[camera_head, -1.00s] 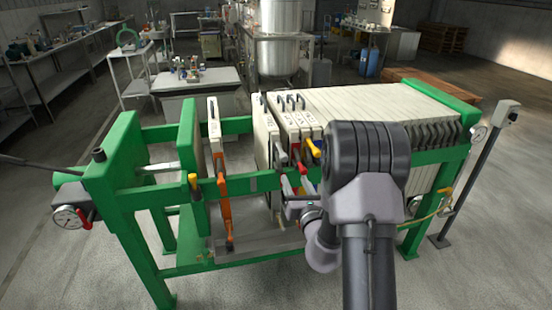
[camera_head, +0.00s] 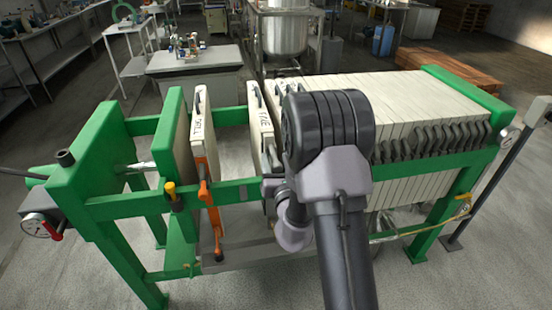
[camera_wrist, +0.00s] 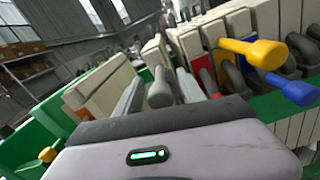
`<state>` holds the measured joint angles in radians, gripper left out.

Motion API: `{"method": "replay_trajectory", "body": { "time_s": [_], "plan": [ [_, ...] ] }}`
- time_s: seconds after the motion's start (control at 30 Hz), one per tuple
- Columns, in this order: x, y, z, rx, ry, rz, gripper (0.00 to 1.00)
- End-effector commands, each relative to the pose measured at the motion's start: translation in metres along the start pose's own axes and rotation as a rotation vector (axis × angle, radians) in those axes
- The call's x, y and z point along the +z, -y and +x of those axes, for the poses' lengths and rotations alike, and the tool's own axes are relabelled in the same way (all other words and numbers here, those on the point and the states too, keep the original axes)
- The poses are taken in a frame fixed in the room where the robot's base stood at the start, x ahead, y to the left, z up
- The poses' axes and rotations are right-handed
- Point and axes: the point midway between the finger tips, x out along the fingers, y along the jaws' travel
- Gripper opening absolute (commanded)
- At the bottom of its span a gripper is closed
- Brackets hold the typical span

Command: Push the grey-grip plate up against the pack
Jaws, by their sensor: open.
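The grey-grip plate (camera_head: 261,125) is a pale upright plate in the head view, just left of my arm. Its grip is hidden there. In the wrist view the grey grip (camera_wrist: 160,92) shows between the two grey fingers of my gripper (camera_wrist: 157,88), which is open; I cannot tell whether they touch it. The pack (camera_head: 395,110) is a row of pale plates right of my arm, with dark grips along its front.
An orange-grip plate (camera_head: 199,130) stands apart at left, near the green moving head. Open room lies between it and the grey-grip plate. The green front rail (camera_head: 235,192) runs below the grips. In the wrist view a yellow grip (camera_wrist: 255,52), blue grip (camera_wrist: 291,88) and red grip (camera_wrist: 209,82) stand close right.

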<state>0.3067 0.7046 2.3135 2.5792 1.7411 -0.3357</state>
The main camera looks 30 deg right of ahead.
Motion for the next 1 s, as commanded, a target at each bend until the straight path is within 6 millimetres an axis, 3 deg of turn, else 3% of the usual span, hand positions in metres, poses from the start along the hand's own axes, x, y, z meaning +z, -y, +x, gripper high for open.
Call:
{"method": "replay_trajectory", "body": {
  "time_s": [0.07,0.3,0.33,1.0],
  "plan": [
    [0.0001,0.0001,0.0,0.0,0.0,0.0,0.47],
    [0.0001,0.0002,0.0001,0.0,0.0,0.0,0.02],
    [0.0001,0.0002,0.0001,0.0,0.0,0.0,0.0],
    [0.0005,0.0001,0.0004,0.001,0.001,-0.001,0.0]
  ]
}}
